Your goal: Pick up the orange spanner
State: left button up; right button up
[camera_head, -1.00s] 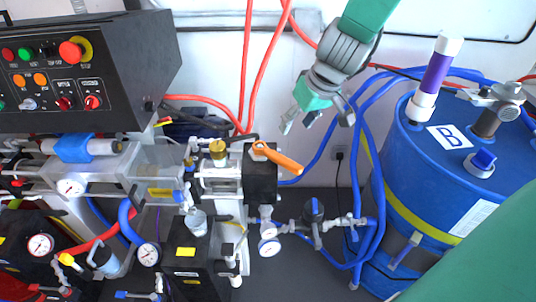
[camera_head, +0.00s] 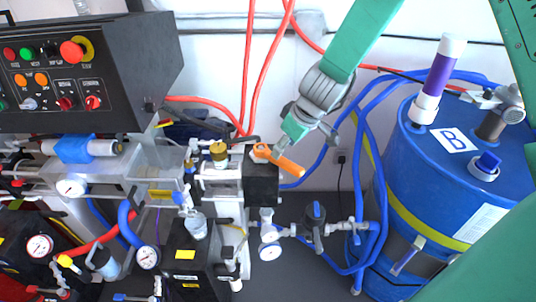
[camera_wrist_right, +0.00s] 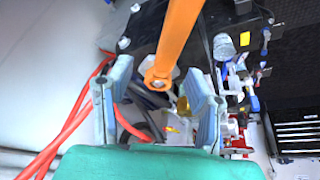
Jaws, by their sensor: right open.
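The orange spanner (camera_head: 285,163) rests on top of a black block (camera_head: 263,182) on the machine, its handle pointing to the lower right. My right gripper (camera_head: 300,145) is open just above and behind the spanner. In the right wrist view the spanner (camera_wrist_right: 177,40) runs from the top edge down to its round end, which shows between the two spread fingers of my right gripper (camera_wrist_right: 160,90). The fingers do not appear closed on it; whether either touches it I cannot tell. My left gripper is not in view.
A black control panel (camera_head: 90,70) stands at the upper left. A blue drum (camera_head: 440,180) stands at the right with blue hoses beside it. Red hoses (camera_head: 262,70) hang behind the spanner. Gauges, valves and pipes crowd the area left of and below the spanner.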

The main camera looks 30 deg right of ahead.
jog(key=x, duration=0.4)
jog(key=shift+a, duration=0.35)
jog(key=shift+w+a+f, duration=0.1)
jog(key=shift+w+f, duration=0.1)
jog(key=shift+f, duration=0.1)
jog(key=shift+s+r, duration=0.1)
grip_shut()
